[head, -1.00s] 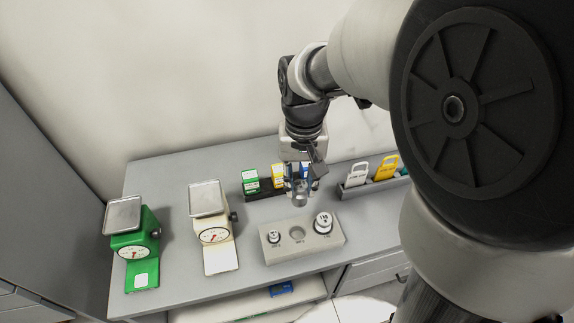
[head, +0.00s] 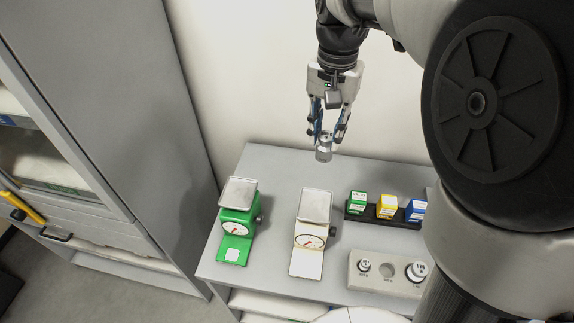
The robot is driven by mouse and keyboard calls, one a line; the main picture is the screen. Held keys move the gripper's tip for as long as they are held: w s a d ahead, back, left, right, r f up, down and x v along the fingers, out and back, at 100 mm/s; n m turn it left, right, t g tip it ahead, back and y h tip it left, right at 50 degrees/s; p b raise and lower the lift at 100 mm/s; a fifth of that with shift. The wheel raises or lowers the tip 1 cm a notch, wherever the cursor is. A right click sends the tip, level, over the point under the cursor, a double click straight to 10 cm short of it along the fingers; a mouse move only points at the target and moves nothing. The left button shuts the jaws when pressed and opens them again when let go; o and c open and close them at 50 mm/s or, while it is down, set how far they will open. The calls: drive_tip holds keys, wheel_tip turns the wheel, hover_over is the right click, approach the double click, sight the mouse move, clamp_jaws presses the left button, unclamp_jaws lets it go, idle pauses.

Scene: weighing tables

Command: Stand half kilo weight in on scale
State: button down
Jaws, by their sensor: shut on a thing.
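My gripper (head: 325,137) is shut on a metal cylindrical weight (head: 323,153) and holds it in the air above the back of the table. A white scale (head: 311,236) with a metal pan (head: 315,206) stands below it, a little to the left and nearer the front. A green scale (head: 237,222) with its own metal pan (head: 239,192) stands further left. Both pans are empty. The grey weight block (head: 398,282) has an empty middle hole (head: 386,270) between a small weight (head: 364,265) and a large weight (head: 416,270).
A black rack with a green box (head: 357,202), a yellow box (head: 387,205) and a blue box (head: 415,210) stands right of the white scale. A tall grey cabinet (head: 165,130) is on the left. The grey table (head: 276,165) is bare behind the scales.

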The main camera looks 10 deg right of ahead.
drive_tip(key=shift+w+a+f, duration=0.1)
drive_tip(key=shift+a+f, duration=0.05)
drive_tip(key=shift+a, duration=0.05)
wheel_tip(320, 180, down, 19)
drive_tip(key=b, duration=0.4)
drive_tip(key=shift+d+f, duration=0.1)
drive_tip(key=shift+f+b, duration=0.1)
drive_tip(key=shift+b, duration=0.2)
